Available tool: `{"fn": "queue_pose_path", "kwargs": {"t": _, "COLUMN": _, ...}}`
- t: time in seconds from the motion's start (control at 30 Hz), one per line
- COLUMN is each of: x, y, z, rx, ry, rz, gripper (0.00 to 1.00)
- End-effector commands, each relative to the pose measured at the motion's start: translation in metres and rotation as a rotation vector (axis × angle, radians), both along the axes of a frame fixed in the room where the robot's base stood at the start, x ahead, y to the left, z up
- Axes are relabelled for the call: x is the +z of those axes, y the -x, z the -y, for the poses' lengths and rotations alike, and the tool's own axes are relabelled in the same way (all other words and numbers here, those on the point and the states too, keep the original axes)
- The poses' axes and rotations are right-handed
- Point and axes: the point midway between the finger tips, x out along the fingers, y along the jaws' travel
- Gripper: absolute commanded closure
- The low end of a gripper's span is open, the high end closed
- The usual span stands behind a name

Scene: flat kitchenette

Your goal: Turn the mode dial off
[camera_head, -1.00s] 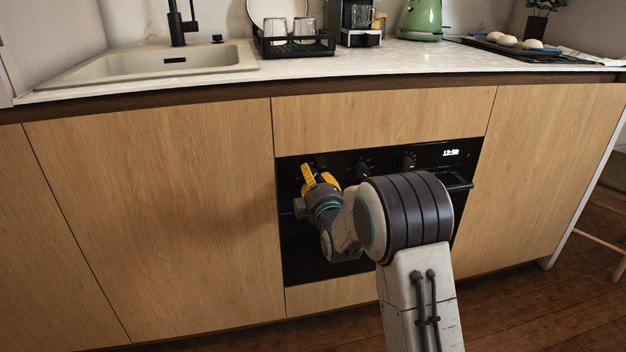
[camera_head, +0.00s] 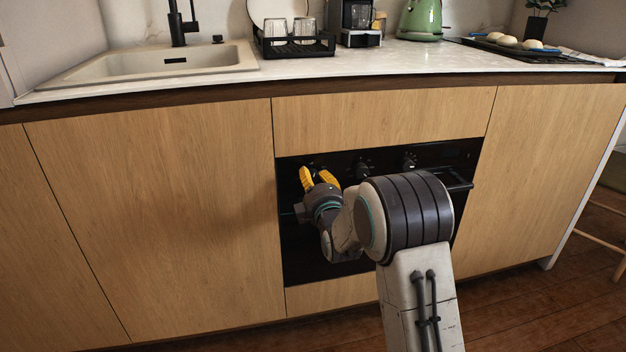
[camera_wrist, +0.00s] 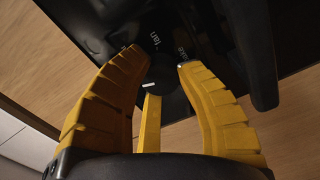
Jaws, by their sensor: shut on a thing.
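The mode dial (camera_wrist: 160,74) is a dark round knob with a short white mark, on the black oven front. In the wrist view the yellow fingers of my gripper (camera_wrist: 160,62) are around it, left, right and below. White lettering shows on the panel just beyond the dial, partly hidden. In the head view my gripper (camera_head: 319,176) is at the left end of the oven's control panel (camera_head: 435,155), shut on the leftmost dial, which the fingers mostly hide. The panel's display area is dark.
Two more dials, a middle one (camera_head: 362,169) and a right one (camera_head: 409,162), sit to the right on the panel. The oven's bar handle (camera_head: 460,187) sticks out below them. The worktop (camera_head: 350,63) above holds a sink, rack, coffee maker and green kettle.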

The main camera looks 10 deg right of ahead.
Motion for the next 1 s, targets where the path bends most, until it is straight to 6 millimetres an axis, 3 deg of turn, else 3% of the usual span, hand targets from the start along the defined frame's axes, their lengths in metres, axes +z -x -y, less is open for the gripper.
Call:
{"fn": "queue_pose_path", "kwargs": {"t": 0.5, "x": -0.0001, "y": -0.0004, "z": 0.0013, "rx": -0.002, "ry": 0.275, "rz": -0.001, "gripper": 1.0}}
{"fn": "queue_pose_path", "kwargs": {"t": 1.0, "x": 0.0002, "y": -0.0005, "z": 0.0016, "rx": -0.003, "ry": 0.311, "rz": 0.0, "gripper": 1.0}}
